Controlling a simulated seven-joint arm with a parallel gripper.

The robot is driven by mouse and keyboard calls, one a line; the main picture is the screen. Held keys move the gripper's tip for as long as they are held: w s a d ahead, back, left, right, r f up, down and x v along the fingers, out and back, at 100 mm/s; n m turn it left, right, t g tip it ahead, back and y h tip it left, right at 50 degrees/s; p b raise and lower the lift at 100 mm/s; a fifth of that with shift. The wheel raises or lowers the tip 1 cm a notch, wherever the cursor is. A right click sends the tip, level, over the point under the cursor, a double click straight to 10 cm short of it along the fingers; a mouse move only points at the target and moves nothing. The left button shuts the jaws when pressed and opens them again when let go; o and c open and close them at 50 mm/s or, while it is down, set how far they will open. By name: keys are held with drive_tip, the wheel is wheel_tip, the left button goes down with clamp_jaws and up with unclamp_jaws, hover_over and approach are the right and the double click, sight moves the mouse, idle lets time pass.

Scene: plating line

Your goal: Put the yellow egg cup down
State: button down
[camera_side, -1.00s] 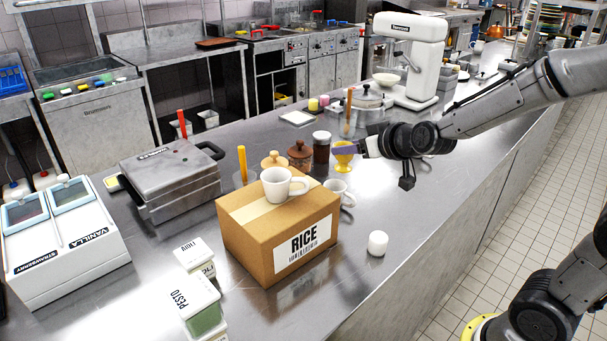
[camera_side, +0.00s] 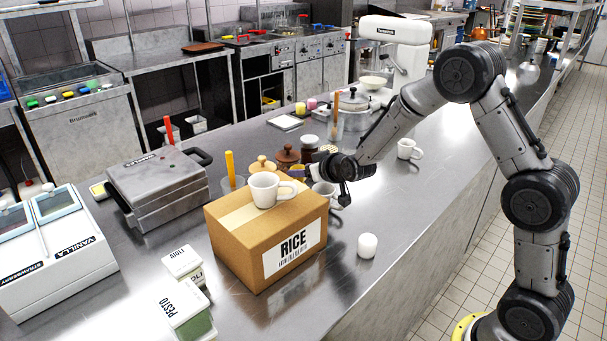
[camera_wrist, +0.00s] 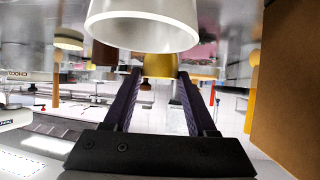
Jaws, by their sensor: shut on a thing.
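The yellow egg cup (camera_wrist: 160,66) is between the two fingers of my gripper (camera_wrist: 158,76) in the wrist view. My gripper is shut on it. In the side view my gripper (camera_side: 308,173) is low behind the rice box, and only a sliver of the egg cup (camera_side: 297,171) shows past the white mug on the box. I cannot tell whether its foot touches the counter. A white mug (camera_side: 325,194) stands on the counter in front of my gripper, partly hidden by the box. A white mug or cup (camera_wrist: 145,25) looms close in the wrist view.
The rice box (camera_side: 265,235) carries a white mug (camera_side: 267,190). Brown-lidded jars (camera_side: 287,155) and a cup with an orange-handled tool (camera_side: 230,168) stand near my gripper. A white cylinder (camera_side: 367,245) and another mug (camera_side: 408,149) stand apart. The counter between them is clear.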

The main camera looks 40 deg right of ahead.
drive_tip(key=shift+f, duration=0.6)
drive_tip(key=shift+f, duration=0.15)
drive_tip(key=shift+c, duration=1)
unclamp_jaws()
